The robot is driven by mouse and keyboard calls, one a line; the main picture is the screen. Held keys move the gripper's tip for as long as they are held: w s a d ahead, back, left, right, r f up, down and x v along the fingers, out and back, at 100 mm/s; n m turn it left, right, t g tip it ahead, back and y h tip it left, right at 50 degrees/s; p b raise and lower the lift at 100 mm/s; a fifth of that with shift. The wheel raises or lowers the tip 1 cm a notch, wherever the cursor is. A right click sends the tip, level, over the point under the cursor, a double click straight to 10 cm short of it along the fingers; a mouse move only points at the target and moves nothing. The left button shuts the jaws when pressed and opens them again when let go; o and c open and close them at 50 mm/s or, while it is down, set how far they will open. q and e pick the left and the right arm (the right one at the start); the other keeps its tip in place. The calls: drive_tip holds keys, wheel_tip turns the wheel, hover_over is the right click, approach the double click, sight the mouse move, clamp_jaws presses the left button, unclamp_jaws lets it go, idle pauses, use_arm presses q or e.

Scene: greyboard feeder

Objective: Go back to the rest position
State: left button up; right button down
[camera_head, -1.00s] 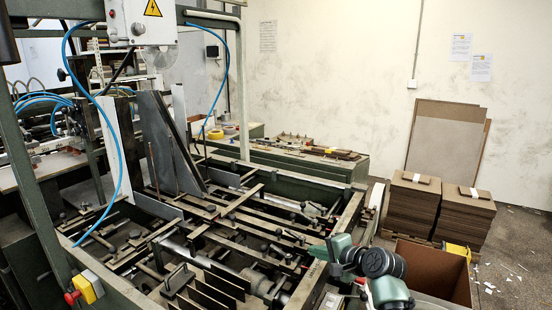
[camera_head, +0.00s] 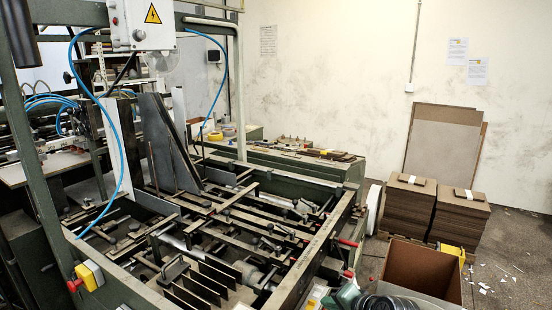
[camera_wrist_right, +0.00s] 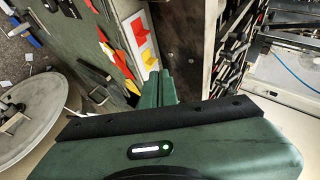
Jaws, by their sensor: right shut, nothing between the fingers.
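My right gripper (camera_wrist_right: 160,82) shows in the right wrist view, with its two green fingers together and nothing between them. Its green body with a small lit display fills the lower part of that view. In the head view only a green and dark grey part of my right arm shows at the bottom edge, in front of the machine's right corner. My left gripper is in neither view.
The feeder machine (camera_head: 318,245) with its bars and rails fills the left and middle of the head view. An open cardboard box (camera_head: 425,268) stands at lower right. Behind it are greyboard stacks (camera_head: 407,210) and large sheets (camera_head: 445,140) leaning against the wall.

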drive_tip(key=s+d+f+n+g+h, duration=0.15)
drive_tip(key=s+f, duration=0.25)
drive_tip(key=s, duration=0.5)
drive_tip(key=s+d+f+n+g+h, duration=0.1)
drive_tip(key=s+d+f+n, duration=0.2)
drive_tip(key=s, duration=0.6)
drive_tip(key=s+d+n+g+h, duration=0.25)
drive_tip(key=s+n, duration=0.35)
drive_tip(key=s, duration=1.4)
wheel_tip(320, 180, down, 28)
drive_tip(key=s+g+b, duration=0.2)
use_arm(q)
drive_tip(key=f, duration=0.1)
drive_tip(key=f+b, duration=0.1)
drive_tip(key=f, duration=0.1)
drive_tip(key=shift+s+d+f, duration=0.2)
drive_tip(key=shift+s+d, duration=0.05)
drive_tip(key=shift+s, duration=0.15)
use_arm(e)
drive_tip(key=s+d+f+g, duration=0.1)
drive_tip(key=s+d+f, duration=0.1)
drive_tip(key=s+f, duration=1.4)
wheel_tip(320, 180, down, 2)
drive_tip(key=shift+s+d+f, duration=0.2)
drive_tip(key=shift+s, duration=0.1)
